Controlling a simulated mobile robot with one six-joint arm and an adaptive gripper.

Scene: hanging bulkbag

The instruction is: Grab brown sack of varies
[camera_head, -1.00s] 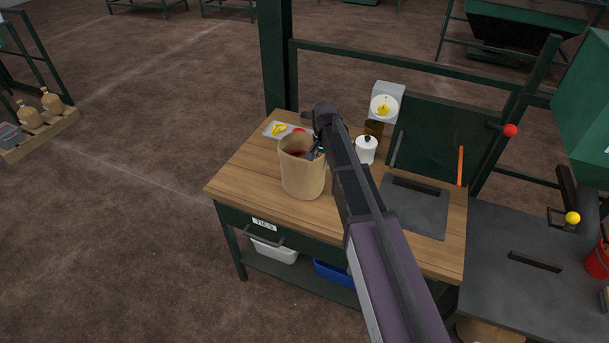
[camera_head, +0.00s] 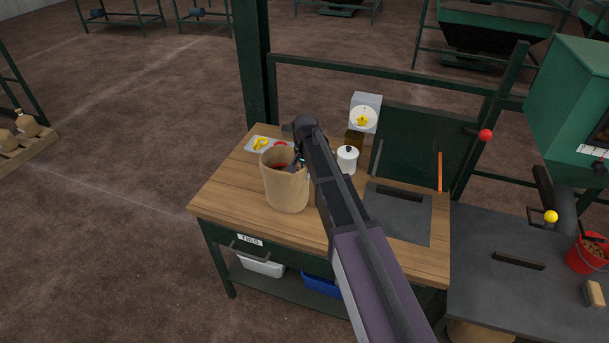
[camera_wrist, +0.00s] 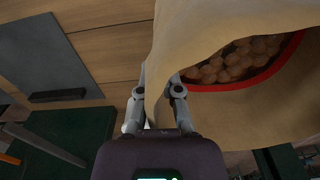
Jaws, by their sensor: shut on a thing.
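The brown sack (camera_head: 287,186) is open-topped and stands upright at the left part of the wooden table, or very close above it; I cannot tell if its base touches. In the wrist view the sack (camera_wrist: 200,30) fills the upper right, with a red band and several round brown pieces inside. My gripper (camera_head: 300,158) is at the sack's upper right rim. In the wrist view my gripper (camera_wrist: 158,92) has one finger on each side of the sack's wall, shut on it. The fingertips are partly hidden by the cloth.
The wooden table (camera_head: 235,195) also bears a white lidded pot (camera_head: 347,158), a dial scale (camera_head: 364,115), a tray (camera_head: 265,144) with yellow and red items, and a dark plate (camera_head: 398,212). A green post (camera_head: 252,70) and rail stand behind. A red bucket (camera_head: 588,255) is at right.

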